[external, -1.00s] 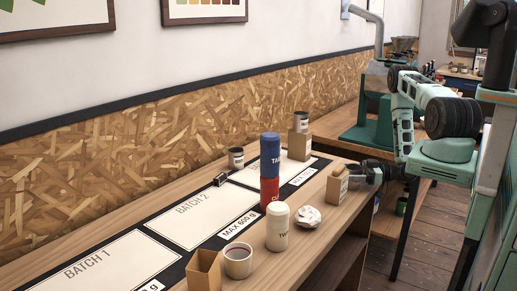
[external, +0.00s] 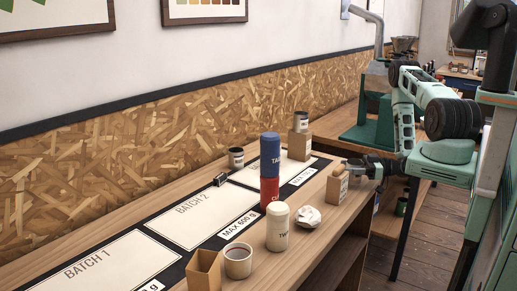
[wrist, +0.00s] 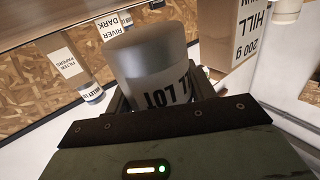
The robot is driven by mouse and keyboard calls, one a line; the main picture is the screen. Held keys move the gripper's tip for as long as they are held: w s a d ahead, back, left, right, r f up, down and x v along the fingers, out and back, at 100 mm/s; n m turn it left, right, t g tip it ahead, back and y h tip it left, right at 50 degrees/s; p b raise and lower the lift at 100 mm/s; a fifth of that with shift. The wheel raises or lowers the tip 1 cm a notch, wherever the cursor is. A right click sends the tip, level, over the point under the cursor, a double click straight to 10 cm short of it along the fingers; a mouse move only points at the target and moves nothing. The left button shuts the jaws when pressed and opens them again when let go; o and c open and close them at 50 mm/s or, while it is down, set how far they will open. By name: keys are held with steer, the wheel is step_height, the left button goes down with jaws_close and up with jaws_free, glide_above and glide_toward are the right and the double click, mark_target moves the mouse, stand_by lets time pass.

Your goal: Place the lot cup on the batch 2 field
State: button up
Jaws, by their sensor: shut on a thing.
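My gripper (wrist: 160,108) is shut on a grey cup (wrist: 150,62) whose printed label, partly covered, reads "LOT" upside down in the wrist view. In the external view my gripper (external: 352,166) is at the bench's right end, just behind a small cardboard box (external: 336,188); I cannot make out the held cup there. The batch 2 field (external: 190,222) is a pale panel in a black strip on the bench, well to the left of my gripper. The stacked red tin (external: 270,193) and blue tin (external: 270,155) stand at its right side.
A white canister (external: 277,232), crumpled paper (external: 308,217), a pale cup (external: 238,262) and an open cardboard box (external: 204,270) line the front. A dark cup (external: 236,157) and black clip (external: 221,180) are behind batch 2. A tin (external: 301,122) tops another box (external: 299,147).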

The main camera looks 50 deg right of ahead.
step_height(320, 180, up, 8)
steer(key=b, duration=0.1)
steer(key=w+a+r+m+t+h, duration=0.1)
steer(key=w+a+m+h, duration=0.2)
steer(key=w, duration=0.8)
steer(key=w+a+r+m+t+h, duration=0.1)
steer(key=w+a+h, duration=0.5)
steer(key=w, duration=0.6)
steer(key=shift+w+r+m+t+h, duration=0.15)
steer(key=shift+r+m+t+h, duration=0.3)
steer(key=shift+m, duration=0.85)
steer(key=shift+a, duration=0.15)
